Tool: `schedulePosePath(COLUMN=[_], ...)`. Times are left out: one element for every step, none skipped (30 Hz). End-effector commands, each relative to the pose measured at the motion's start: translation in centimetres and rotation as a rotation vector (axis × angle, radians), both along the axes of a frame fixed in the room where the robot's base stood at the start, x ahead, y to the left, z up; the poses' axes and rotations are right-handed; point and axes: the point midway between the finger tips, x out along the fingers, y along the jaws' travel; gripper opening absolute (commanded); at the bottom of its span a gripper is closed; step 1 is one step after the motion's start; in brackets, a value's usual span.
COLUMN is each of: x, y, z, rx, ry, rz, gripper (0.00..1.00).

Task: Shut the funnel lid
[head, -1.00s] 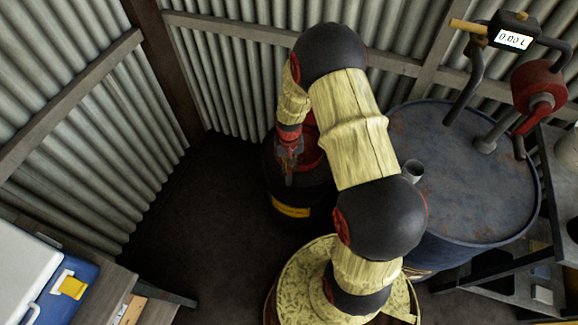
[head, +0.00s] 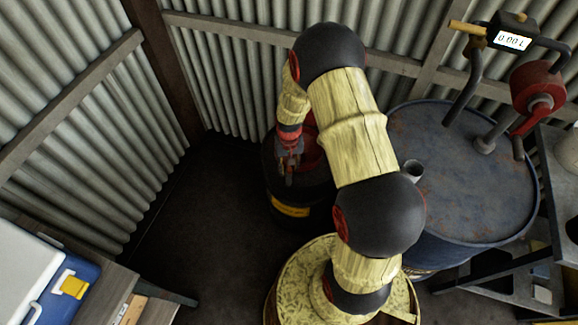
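A dark drum (head: 283,192) with a yellow label stands on the floor near the back wall, partly behind my arm. A red round part (head: 311,150) shows on its top, mostly hidden by my arm; I take it to be the funnel, and cannot tell how its lid stands. My gripper (head: 287,180) points down over the left part of the drum's top, beside the red part. The fingers are small and dark here, so I cannot tell whether they are open or touching anything.
A large blue-grey drum (head: 450,190) stands to the right, with a red hand pump (head: 538,88) and a meter (head: 511,40). A bench with a blue and white cooler (head: 60,285) is at lower left. The floor (head: 190,215) left of the dark drum is clear.

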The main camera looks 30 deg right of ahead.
Motion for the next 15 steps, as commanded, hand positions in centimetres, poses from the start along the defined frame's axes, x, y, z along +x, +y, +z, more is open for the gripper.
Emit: schedulePosePath(x=[0.0, 0.0, 0.0, 0.0, 0.0, 0.0, 0.0, 0.0, 0.0, 0.1, 0.1, 0.1, 0.2, 0.2, 0.1], y=[0.0, 0.0, 0.0, 0.0, 0.0, 0.0, 0.0, 0.0, 0.0, 0.0, 0.0, 0.0, 0.0, 0.0, 0.0], z=[0.0, 0.0, 0.0, 0.0, 0.0, 0.0, 0.1, 0.2, 0.5, 0.7, 1.1, 1.6, 2.1, 2.7, 3.4], rx=[0.000, 0.000, 0.000, 0.000, 0.000, 0.000, 0.000, 0.000, 0.000, -0.001, -0.001, -0.001, -0.001, -0.001, -0.001], ry=[0.000, 0.000, 0.000, 0.000, 0.000, 0.000, 0.000, -0.001, -0.001, -0.002, -0.003, -0.003, -0.004, -0.004, -0.004], rz=[0.000, 0.000, 0.000, 0.000, 0.000, 0.000, 0.000, 0.000, 0.000, 0.000, 0.000, 0.000, 0.000, 0.000, 0.000], gripper=[0.33, 0.33, 0.33, 0.33, 0.33, 0.33, 0.33, 0.33, 0.33, 0.33, 0.33, 0.33, 0.33, 0.33, 0.33])
